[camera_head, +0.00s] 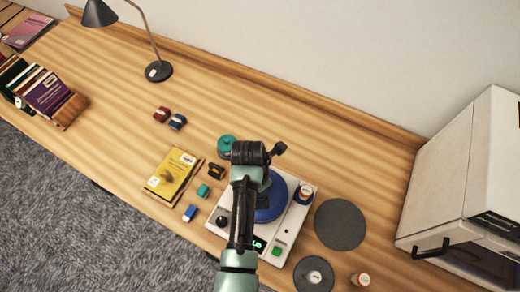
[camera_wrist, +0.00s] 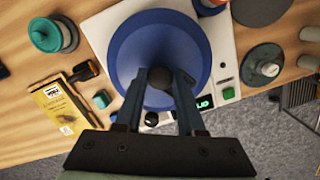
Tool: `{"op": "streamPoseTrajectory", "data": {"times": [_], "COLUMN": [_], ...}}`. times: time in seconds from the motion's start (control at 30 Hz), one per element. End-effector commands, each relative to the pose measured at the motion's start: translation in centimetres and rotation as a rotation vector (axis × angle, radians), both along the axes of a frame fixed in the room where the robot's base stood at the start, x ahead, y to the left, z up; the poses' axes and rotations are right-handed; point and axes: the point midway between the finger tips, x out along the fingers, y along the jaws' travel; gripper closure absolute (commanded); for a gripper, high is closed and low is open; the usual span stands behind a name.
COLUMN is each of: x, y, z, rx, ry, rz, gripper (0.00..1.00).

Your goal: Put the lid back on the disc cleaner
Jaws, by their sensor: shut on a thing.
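The disc cleaner (camera_head: 303,221) is a white box with a small lit display and a green button. It also shows in the wrist view (camera_wrist: 98,29). A round blue lid (camera_head: 271,207) is over its top; my arm covers part of it in the head view. In the wrist view the lid (camera_wrist: 138,48) fills the middle, with a dark knob at its centre. My gripper (camera_wrist: 160,77) is shut on this knob, one finger on each side. I cannot tell whether the lid rests on the cleaner or hangs just above it.
A blue-and-white jar (camera_head: 304,193) stands at the cleaner's back right corner. A dark flat disc (camera_head: 340,224) and a smaller knobbed disc (camera_head: 314,274) lie to the right. A teal round container (camera_head: 226,145) is behind; a yellow box (camera_head: 173,175) is left.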

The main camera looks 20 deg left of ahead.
Motion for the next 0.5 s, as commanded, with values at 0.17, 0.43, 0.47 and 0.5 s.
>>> {"op": "streamPoseTrajectory", "data": {"times": [0.17, 0.43, 0.47, 0.5], "x": [0.05, 0.05, 0.04, 0.04], "y": [0.04, 0.02, 0.02, 0.02], "z": [0.04, 0.02, 0.02, 0.02], "rx": [0.000, 0.000, 0.000, 0.000], "ry": [-0.001, -0.001, -0.001, -0.001], "rz": [0.000, 0.000, 0.000, 0.000], "gripper": [1.00, 1.00, 0.57, 0.49]}}
